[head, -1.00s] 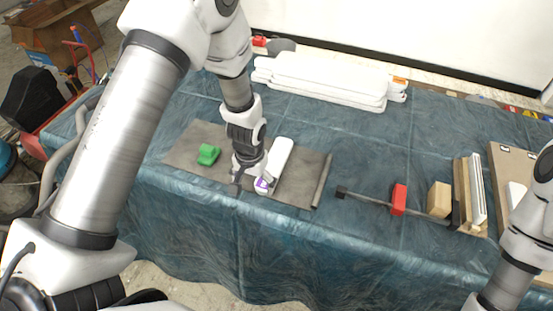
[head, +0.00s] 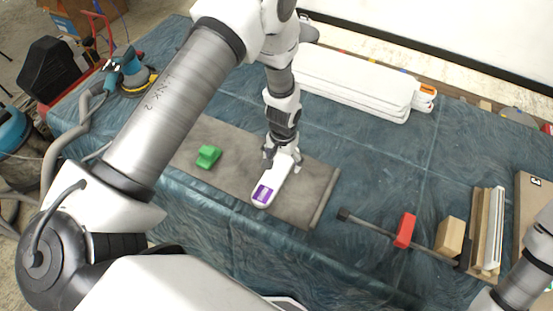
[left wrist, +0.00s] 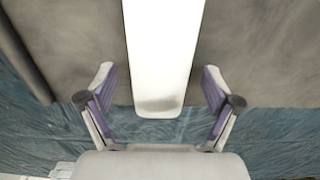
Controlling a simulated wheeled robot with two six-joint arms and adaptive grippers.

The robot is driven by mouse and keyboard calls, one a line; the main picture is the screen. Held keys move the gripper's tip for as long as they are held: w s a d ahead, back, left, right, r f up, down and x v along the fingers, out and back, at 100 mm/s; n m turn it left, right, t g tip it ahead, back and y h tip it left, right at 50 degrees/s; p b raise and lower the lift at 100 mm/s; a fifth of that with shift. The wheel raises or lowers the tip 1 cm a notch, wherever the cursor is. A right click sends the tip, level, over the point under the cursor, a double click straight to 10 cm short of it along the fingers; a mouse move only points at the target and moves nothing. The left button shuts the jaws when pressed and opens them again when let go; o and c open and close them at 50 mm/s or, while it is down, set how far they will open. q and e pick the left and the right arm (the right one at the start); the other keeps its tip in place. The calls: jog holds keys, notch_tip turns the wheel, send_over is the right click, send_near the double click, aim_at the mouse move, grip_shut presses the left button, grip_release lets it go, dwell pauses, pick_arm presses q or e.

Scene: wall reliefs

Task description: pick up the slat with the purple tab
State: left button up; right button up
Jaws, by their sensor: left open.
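The white slat (head: 279,178) with the purple tab (head: 264,194) lies flat on a grey mat (head: 225,160), its tab end toward the table's front edge. My left gripper (head: 283,165) is open at the slat's far end, with one finger on each side. In the left wrist view, the plain white end of the slat (left wrist: 160,60) lies between the spread fingers of my left gripper (left wrist: 158,82), with a gap on both sides. The tab is out of that view. My right gripper is not in view.
A green block (head: 208,157) sits on the mat left of the slat. White slats (head: 350,82), one with an orange tab (head: 428,89), are stacked behind. A bar clamp with a red part (head: 405,230) and upright boards (head: 487,229) stand to the right.

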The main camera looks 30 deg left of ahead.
pick_arm(q)
jog(key=shift+s, duration=0.2)
jog(key=c, duration=1.3)
jog(key=shift+r, duration=0.1)
jog(key=shift+c, duration=0.2)
